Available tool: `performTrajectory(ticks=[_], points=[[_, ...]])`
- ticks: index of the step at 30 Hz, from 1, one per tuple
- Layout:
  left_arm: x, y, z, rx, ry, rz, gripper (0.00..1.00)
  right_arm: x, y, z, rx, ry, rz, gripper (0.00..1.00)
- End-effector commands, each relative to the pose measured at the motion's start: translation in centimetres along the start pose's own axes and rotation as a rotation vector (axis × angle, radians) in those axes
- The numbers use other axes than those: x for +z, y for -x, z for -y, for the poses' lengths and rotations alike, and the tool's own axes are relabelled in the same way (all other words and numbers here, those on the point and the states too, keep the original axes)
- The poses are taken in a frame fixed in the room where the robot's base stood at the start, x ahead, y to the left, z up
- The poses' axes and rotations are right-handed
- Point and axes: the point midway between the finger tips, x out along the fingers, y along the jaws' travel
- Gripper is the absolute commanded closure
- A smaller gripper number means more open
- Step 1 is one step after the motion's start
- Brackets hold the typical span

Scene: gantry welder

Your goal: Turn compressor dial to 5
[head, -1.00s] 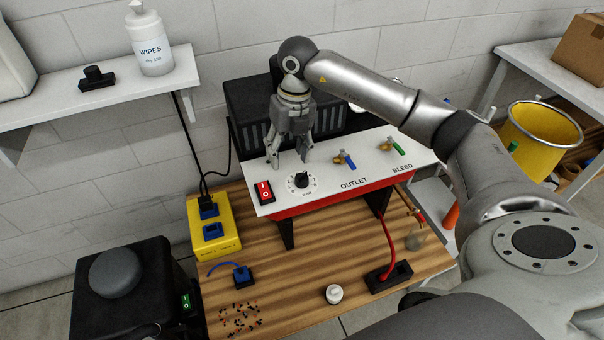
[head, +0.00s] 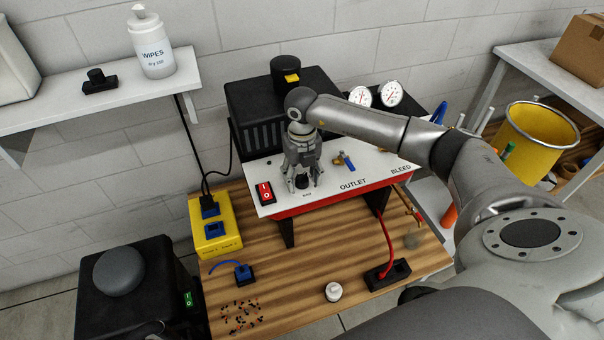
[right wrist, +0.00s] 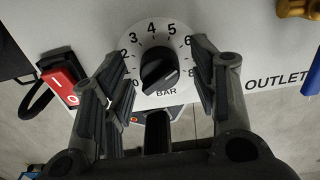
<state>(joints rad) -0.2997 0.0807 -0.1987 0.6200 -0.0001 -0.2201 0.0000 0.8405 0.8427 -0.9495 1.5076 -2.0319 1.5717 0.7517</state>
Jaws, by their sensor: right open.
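The compressor dial is a black knob (right wrist: 159,70) on a round white scale marked from 0 up to 8, with BAR below it. It sits on the white panel top (head: 264,168). In the right wrist view the knob's ridge slants from lower left to upper right; I cannot tell surely which number it points to. My right gripper (head: 305,184) is open and points down over the dial. In the wrist view its fingers (right wrist: 160,75) stand on either side of the knob, apart from it. In the head view the gripper hides most of the dial. My left gripper is not in view.
A red power switch (head: 265,192) sits left of the dial. A blue-handled outlet valve (head: 346,161) is on the right. Two gauges (head: 391,93) stand behind. A yellow socket box (head: 216,241) and a white knob (head: 333,292) are on the wooden bench (head: 300,270).

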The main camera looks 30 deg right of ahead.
Motion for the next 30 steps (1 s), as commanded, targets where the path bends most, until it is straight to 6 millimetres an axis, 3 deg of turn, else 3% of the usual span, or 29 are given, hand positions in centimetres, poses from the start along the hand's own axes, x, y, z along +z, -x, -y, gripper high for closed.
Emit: performTrajectory(ticks=[7,17,30], points=[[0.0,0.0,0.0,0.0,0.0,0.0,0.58,0.0,-0.1,0.0,0.0,0.001,0.0,0.48],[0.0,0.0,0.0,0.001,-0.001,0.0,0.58,0.0,0.0,0.0,0.0,0.0,0.0,0.91],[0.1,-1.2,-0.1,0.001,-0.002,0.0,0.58,0.0,-0.2,0.0,-0.001,0.112,0.002,0.92]])
